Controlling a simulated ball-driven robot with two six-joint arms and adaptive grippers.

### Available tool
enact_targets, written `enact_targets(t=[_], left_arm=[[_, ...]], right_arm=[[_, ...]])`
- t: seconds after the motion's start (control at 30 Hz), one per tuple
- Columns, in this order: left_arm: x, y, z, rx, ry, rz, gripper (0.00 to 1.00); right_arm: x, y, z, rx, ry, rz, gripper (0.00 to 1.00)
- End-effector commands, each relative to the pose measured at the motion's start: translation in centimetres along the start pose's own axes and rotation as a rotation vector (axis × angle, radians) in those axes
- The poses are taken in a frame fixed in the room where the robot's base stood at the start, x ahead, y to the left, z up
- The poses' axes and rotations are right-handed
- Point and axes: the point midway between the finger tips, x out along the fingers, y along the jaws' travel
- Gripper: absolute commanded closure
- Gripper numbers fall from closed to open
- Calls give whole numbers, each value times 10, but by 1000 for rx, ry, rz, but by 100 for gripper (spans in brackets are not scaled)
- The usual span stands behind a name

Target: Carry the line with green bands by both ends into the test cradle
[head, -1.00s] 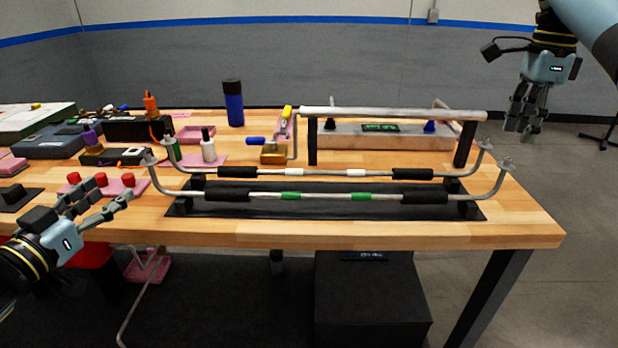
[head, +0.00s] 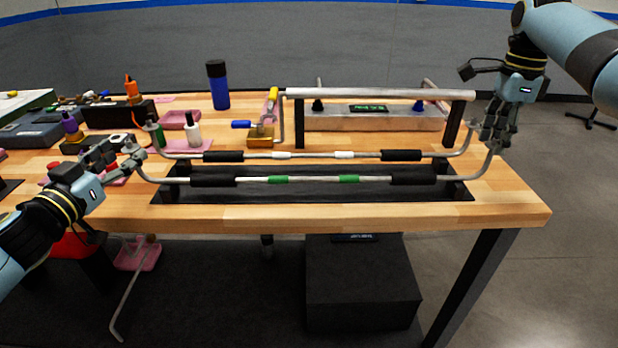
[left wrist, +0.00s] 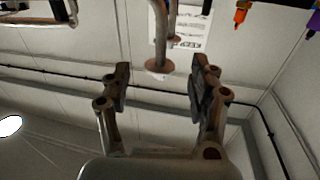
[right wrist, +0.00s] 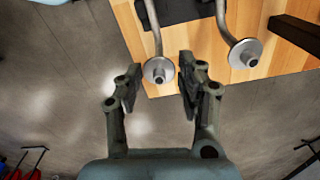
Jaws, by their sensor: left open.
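The line with green bands (head: 312,179) lies in front on the dark rack (head: 250,194), with black sleeves and both bent ends rising. My left gripper (head: 128,152) is open at its left end. The left wrist view shows that end's round flange (left wrist: 158,66) just ahead, between the spread fingers (left wrist: 157,90). My right gripper (head: 490,138) is open at the right end. The right wrist view shows the flange (right wrist: 159,70) just beyond the gap between the spread fingers (right wrist: 157,85). Behind, a silver block (head: 370,122) with a green display, perhaps the test cradle, stands between dark posts.
A second line with white bands (head: 312,155) lies close behind the first. A silver bar (head: 375,94) spans the dark posts. A blue bottle (head: 218,88), small bottles and pink trays (head: 180,120) crowd the left. The table's front right corner is clear.

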Motion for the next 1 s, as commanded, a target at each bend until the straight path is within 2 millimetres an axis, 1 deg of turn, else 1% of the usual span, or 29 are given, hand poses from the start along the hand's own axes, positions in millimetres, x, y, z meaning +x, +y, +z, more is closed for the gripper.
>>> enact_targets(t=[0.03,0.1,0.23,0.37,0.6,0.67,0.9,1.0], left_arm=[[9,0,-1,-2,2,0,39],[17,0,-1,-1,1,-1,39],[28,0,0,-1,0,0,39],[32,0,0,0,0,1,39],[32,0,0,0,0,0,39],[32,0,0,0,0,0,46],[32,0,0,0,0,0,77],[32,0,0,1,-1,-1,90]], right_arm=[[8,1,0,0,0,3,62],[17,0,0,0,0,2,62],[28,0,0,-1,0,1,62],[32,0,0,-1,0,0,62],[32,0,0,-1,0,0,62],[32,0,0,-1,0,0,68],[32,0,0,0,0,-1,100],[32,0,0,0,0,-1,100]])
